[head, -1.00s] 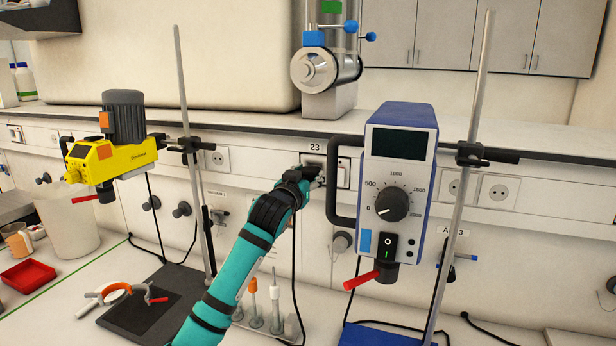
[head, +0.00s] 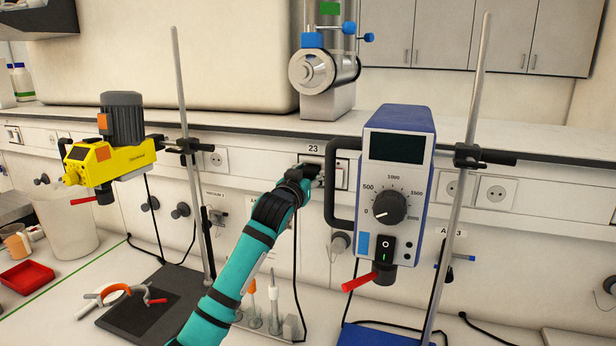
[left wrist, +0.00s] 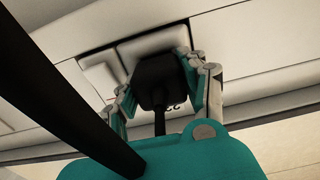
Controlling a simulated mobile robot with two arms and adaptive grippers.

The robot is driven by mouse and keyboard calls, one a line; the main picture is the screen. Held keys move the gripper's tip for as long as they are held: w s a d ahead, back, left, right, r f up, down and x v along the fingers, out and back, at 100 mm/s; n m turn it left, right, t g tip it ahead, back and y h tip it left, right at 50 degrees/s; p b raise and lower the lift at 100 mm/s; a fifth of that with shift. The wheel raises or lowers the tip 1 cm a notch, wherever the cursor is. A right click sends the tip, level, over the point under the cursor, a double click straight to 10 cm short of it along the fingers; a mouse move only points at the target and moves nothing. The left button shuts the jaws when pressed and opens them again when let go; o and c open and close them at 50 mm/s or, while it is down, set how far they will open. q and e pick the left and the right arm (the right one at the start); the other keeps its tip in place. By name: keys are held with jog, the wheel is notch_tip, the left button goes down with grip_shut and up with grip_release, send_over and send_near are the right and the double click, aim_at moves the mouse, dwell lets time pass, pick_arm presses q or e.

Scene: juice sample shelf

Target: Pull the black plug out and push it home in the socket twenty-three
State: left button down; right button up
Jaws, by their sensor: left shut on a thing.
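My left gripper (head: 312,174) is at the wall strip, right at socket twenty-three (head: 341,174), under the label "23" (head: 313,149). In the left wrist view its two fingers are closed on both sides of the black plug (left wrist: 157,80). The plug's front end is against or very near the white socket housing (left wrist: 150,43); I cannot tell how deep it sits. The plug's cable (left wrist: 159,122) leads back from it, and a dark cable hangs below the gripper in the head view. My right gripper is not in view.
A blue and grey stirrer (head: 398,190) with a black handle stands close to the right of the socket. A yellow stirrer (head: 100,160) hangs on a stand at the left. Other sockets (head: 216,158) line the wall strip. A red tray (head: 27,275) lies at the front left.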

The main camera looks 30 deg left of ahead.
pick_arm(q)
jog(key=shift+w+p, duration=0.15)
jog(key=shift+p, duration=0.15)
dwell(0.5)
jog(key=shift+a+r, duration=0.1)
jog(key=shift+r, duration=0.15)
dwell(0.4)
jog(key=c, duration=1)
grip_release()
jog(key=o, duration=0.4)
jog(key=shift+w+f, duration=0.25)
jog(key=shift+w, duration=0.05)
jog(key=shift+s, duration=0.2)
jog(key=v, duration=1.2)
jog(key=shift+f, duration=0.1)
